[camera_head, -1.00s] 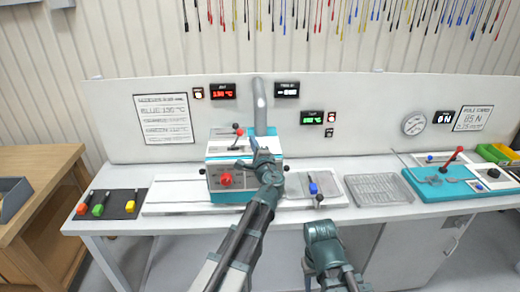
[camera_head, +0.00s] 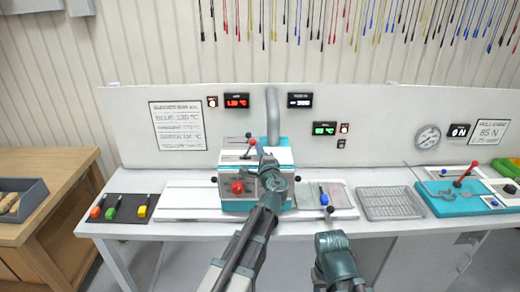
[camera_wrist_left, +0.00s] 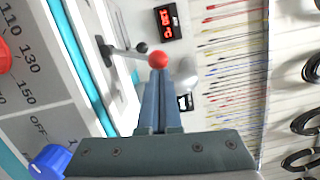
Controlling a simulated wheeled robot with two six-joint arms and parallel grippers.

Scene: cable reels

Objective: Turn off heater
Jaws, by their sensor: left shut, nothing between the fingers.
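The heater (camera_head: 228,204) is a white and teal bench machine with a red front knob (camera_head: 237,188) and a red-tipped lever (camera_head: 250,143) above. In the left wrist view its panel shows temperature numbers and "OFF", the edge of a red knob (camera_wrist_left: 4,57), a blue knob (camera_wrist_left: 50,162) and the lever's red ball (camera_wrist_left: 158,60). My left gripper (camera_head: 260,150) is at the heater's upper right front; its closed fingers (camera_wrist_left: 159,78) end close to the red ball. I cannot tell whether they touch. My right arm (camera_head: 335,258) shows low; its fingers are not visible.
Above the bench are red (camera_head: 237,101) and green (camera_head: 324,129) displays. A grey pipe (camera_head: 272,115) rises behind the heater. A wire tray (camera_head: 391,203) and a teal fixture (camera_head: 440,206) stand right. Colored-handled tools lie on a dark mat (camera_head: 127,208) left.

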